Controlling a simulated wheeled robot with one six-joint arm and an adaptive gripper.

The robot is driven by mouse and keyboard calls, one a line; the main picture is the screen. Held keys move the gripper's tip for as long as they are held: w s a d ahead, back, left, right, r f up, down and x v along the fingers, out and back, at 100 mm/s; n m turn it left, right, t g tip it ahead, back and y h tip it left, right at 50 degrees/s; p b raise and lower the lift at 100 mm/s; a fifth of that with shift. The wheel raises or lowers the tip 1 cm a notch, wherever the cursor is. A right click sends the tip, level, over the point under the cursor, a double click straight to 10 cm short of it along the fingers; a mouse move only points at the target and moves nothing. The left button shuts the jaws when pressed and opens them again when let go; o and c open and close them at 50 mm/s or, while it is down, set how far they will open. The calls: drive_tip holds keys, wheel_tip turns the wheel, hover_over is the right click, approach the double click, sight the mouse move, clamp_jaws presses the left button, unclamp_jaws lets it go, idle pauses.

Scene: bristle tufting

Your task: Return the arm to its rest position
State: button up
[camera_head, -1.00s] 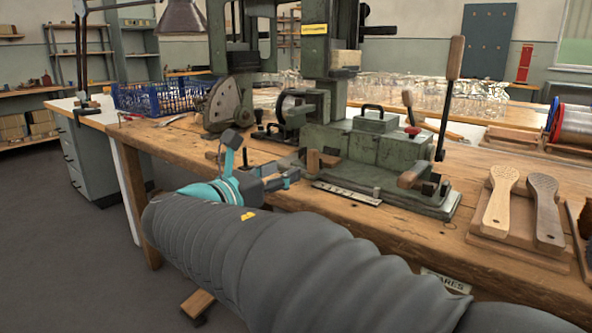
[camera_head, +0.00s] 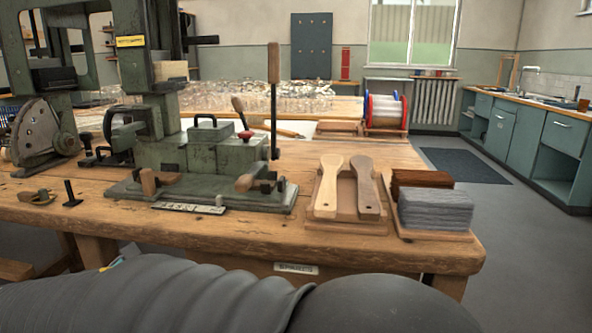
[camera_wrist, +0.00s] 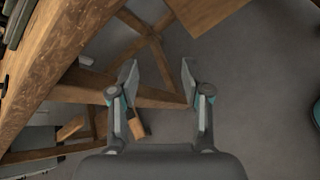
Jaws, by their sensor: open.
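My gripper (camera_wrist: 159,75) shows in the wrist view with its two fingers apart and nothing between them. It points down past the bench edge, over the grey floor and the wooden bench legs. In the head view my grey-sleeved arm lies low across the front of the workbench (camera_head: 400,240). The gripper itself is out of sight there.
A green tufting machine (camera_head: 180,150) stands on the bench. To its right are a board with two brush handles (camera_head: 345,185) and a tray with brown and grey bristle bundles (camera_head: 436,208). A wooden brace (camera_wrist: 150,35) lies below the bench edge (camera_wrist: 50,70).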

drive_tip(key=s+d+f+m+g+p, duration=0.1)
drive_tip(key=s+d+f+m+g, duration=0.2)
drive_tip(key=d+m, duration=0.6)
drive_tip(key=s+d+f+m+g, duration=0.1)
drive_tip(key=d+f+m+g, duration=0.25)
drive_tip(key=d, duration=0.95)
drive_tip(key=s+d+r+m+y+p, duration=0.1)
drive_tip(key=s+d+r+m, duration=0.1)
drive_tip(key=s+d+m, duration=0.2)
drive_tip(key=s+d+r+m+p, duration=0.1)
drive_tip(key=s+d+m, duration=0.3)
drive_tip(key=d+m, duration=0.6)
drive_tip(key=d+r, duration=0.1)
drive_tip(key=d, duration=0.6)
drive_tip(key=shift+s+d+y, duration=0.2)
drive_tip(key=shift+d+y, duration=0.2)
drive_tip(key=shift+t, duration=0.25)
